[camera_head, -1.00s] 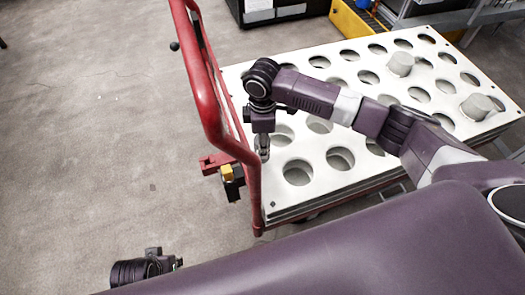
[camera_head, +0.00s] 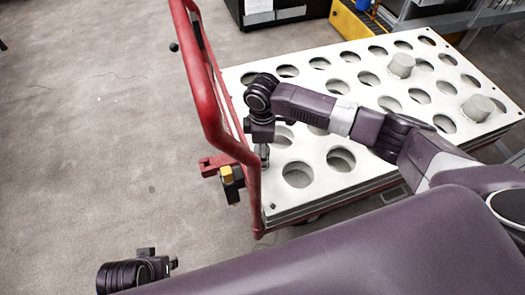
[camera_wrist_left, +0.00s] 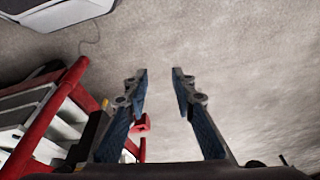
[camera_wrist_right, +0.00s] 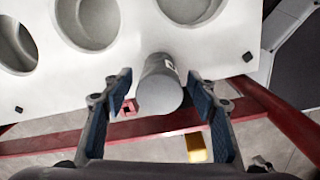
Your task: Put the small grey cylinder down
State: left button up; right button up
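The small grey cylinder (camera_wrist_right: 160,87) shows in the right wrist view, between the fingers of my right gripper (camera_wrist_right: 161,92) at the plate's edge. The fingers are apart, with a gap on each side of it. Whether its far end rests on the white plate (camera_wrist_right: 105,75) is unclear. In the head view my right gripper (camera_head: 263,155) points down at the plate's left edge, beside the red handle; I cannot make out the cylinder there. My left gripper (camera_wrist_left: 161,85) is open and empty over the floor; its fingers are hardly visible in the head view.
The white plate, with rows of round holes, lies on a red trolley with a tall red handle (camera_head: 207,90). Two larger grey cylinders (camera_head: 401,65) (camera_head: 477,107) stand on its right half. Bare floor (camera_head: 90,130) lies to the left.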

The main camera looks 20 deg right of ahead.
jog(key=shift+r, duration=0.45)
pick_arm(q)
notch_tip(320, 180, down, 10)
jog(key=s+p, duration=0.1)
jog(key=p, duration=0.2)
jog(key=shift+s+g, duration=0.3)
pick_arm(e)
notch_tip(320, 180, up, 11)
jog(key=shift+r, duration=0.2)
pick_arm(q)
jog(key=shift+s, duration=0.1)
